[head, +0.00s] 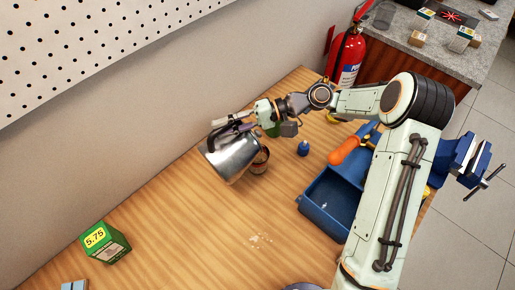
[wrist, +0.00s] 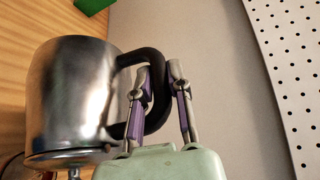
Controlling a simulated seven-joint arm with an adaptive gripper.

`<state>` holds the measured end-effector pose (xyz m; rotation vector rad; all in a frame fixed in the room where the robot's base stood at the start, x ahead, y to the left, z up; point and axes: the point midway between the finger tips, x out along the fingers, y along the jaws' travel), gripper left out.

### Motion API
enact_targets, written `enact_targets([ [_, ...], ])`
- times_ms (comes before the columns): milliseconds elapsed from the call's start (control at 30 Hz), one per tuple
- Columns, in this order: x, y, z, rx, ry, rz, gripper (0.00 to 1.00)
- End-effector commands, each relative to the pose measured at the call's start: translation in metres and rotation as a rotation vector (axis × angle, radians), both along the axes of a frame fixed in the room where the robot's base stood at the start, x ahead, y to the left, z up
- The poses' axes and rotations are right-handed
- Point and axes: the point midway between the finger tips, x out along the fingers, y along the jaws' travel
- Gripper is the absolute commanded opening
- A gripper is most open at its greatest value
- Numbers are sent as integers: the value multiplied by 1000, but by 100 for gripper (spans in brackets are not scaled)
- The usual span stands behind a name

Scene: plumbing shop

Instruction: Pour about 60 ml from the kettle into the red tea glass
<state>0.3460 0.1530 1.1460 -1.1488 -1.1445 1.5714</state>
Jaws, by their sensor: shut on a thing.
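The kettle (head: 231,160) is a shiny metal pot with a dark handle. My gripper (head: 236,128) is shut on the handle and holds the kettle over the left part of the workbench. In the wrist view the fingers of my gripper (wrist: 158,80) lie on both sides of the black handle (wrist: 154,62), and the kettle body (wrist: 70,95) fills the left side. A reddish-brown glass (head: 261,160), likely the red tea glass, stands just right of the kettle, partly hidden by it. The kettle looks tilted in the head view. No stream of liquid can be made out.
A blue bin (head: 327,205) and an orange-handled tool (head: 345,150) are to the right. A small blue bottle (head: 303,148) stands near the glass. A green box (head: 104,243) is at front left. A fire extinguisher (head: 345,58) stands behind. The front-middle bench is mostly clear.

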Motion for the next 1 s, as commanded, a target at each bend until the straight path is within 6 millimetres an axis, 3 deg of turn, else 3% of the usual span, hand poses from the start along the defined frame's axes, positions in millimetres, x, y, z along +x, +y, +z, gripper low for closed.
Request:
enact_targets([
  [1000, 2, -3, 4, 38, 27, 0, 0],
])
